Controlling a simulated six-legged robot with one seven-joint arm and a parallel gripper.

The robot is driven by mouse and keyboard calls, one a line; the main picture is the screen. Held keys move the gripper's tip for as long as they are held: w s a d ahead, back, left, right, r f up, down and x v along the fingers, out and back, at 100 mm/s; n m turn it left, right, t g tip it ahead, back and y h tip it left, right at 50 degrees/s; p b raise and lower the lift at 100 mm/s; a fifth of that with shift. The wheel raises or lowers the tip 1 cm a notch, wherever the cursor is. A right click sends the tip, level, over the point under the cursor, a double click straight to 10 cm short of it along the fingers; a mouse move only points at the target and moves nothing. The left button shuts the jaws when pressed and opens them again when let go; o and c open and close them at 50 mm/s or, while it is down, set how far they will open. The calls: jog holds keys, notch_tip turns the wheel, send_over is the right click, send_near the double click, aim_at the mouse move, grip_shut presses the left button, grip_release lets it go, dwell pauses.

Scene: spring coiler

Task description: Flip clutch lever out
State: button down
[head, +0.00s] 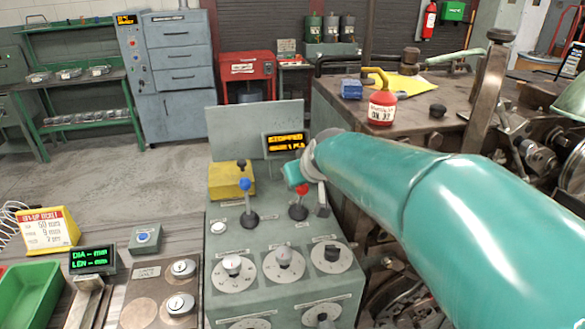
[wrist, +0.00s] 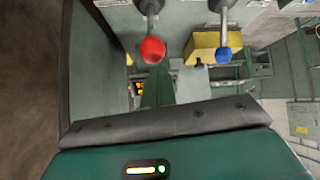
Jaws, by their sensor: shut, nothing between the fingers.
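Two levers stand on the green control console (head: 232,300): one with a blue knob (head: 244,184) on the left, one with a red knob (head: 302,181) on the right. Their labels are too small to read, so I cannot tell which is the clutch lever. In the wrist view, the red knob (wrist: 153,50) and the blue knob (wrist: 223,55) hang from the top edge. My gripper (head: 296,178) is at the red-knob lever and partly overlaps it in the head view. In the wrist view my gripper (wrist: 165,122) is shut and empty, with a gap to both knobs.
A yellow box (head: 230,182) with a dark-knobbed lever stands behind the blue lever. Several dials (head: 283,266) sit in front. An amber display (head: 285,143) and an upright panel (head: 232,117) stand behind. The machine bed (head: 445,128) is close on the right.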

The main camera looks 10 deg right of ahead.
jog(key=v, duration=1.2)
jog(key=shift+s+d, duration=0.1)
